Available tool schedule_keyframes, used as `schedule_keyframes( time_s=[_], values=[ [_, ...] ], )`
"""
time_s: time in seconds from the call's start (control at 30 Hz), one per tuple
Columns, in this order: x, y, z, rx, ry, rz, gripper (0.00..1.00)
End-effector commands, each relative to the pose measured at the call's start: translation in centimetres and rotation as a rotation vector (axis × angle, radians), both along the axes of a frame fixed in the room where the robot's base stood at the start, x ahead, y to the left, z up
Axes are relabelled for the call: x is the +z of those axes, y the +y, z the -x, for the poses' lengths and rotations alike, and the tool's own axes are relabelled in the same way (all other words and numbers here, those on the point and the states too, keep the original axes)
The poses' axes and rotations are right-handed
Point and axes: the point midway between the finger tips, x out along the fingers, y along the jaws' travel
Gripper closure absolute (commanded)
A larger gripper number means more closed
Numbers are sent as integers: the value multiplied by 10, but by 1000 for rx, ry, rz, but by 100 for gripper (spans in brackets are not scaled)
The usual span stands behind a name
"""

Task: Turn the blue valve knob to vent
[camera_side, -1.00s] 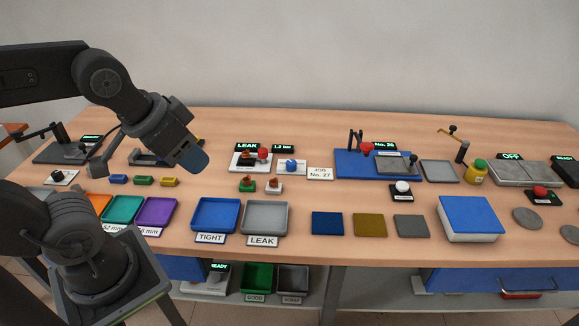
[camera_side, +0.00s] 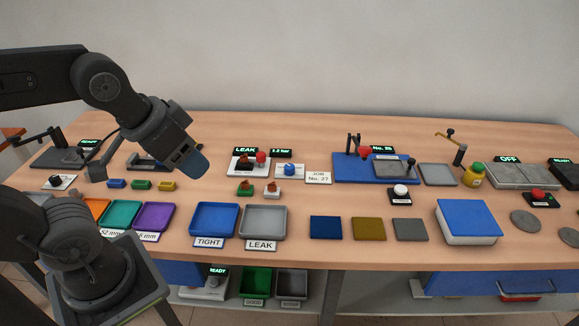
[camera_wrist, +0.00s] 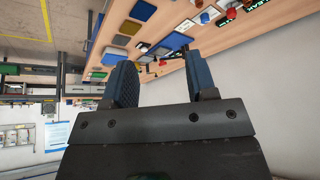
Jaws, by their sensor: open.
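The blue valve knob (camera_side: 289,169) sits on a small white plate in the middle back of the bench, just right of the leak test station (camera_side: 248,166). My gripper (camera_side: 190,165) is in the air to the left of the knob, clear of it and of the bench. In the wrist view my gripper (camera_wrist: 165,85) shows two blue padded fingers set apart with nothing between them. The way the knob points is too small to tell.
The station's displays read LEAK and 1.2 bar. A red-topped part (camera_side: 261,158) stands on it. Green (camera_side: 245,188) and white (camera_side: 272,190) fittings stand in front. The TIGHT tray (camera_side: 214,219) and LEAK tray (camera_side: 263,222) lie nearer the front.

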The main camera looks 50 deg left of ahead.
Motion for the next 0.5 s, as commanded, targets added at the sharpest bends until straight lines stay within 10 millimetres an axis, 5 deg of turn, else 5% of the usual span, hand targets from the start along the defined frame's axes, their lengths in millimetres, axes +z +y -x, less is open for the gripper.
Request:
schedule_keyframes(
  time_s=[0.17,0.5],
  values=[
    [13,6,-31,94,43,37,39],
    [22,38,-156,464,183,163,39]
  ],
)
